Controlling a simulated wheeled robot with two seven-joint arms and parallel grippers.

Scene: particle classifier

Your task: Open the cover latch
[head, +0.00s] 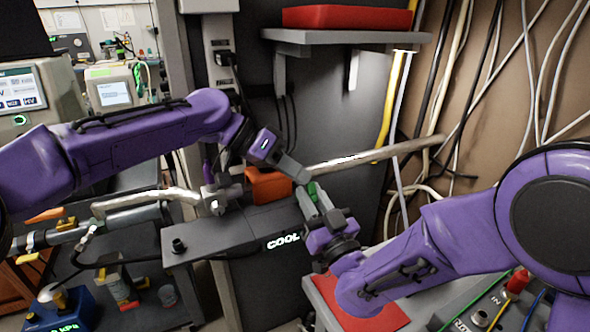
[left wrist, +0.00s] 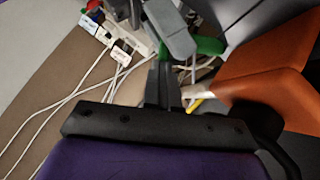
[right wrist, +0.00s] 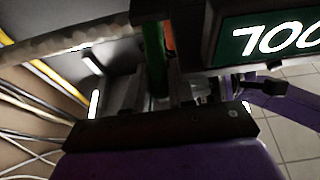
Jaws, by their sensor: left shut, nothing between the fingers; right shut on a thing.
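The grey device (head: 215,238) carries a lit COOL label. An orange part (head: 268,186) sits on its top, and also fills the right of the left wrist view (left wrist: 262,80). A green handle-like piece (head: 312,189) is at my right gripper's fingertips; it shows in the left wrist view (left wrist: 208,46) and right wrist view (right wrist: 155,58). My right gripper (head: 316,205) is shut on this green piece. I cannot make out the latch itself clearly.
A metal pipe (head: 375,154) runs behind the grippers to the right. A shelf (head: 345,37) with a red box (head: 346,17) is above. Cables hang on the right wall. A red mat (head: 385,312) lies below my right arm.

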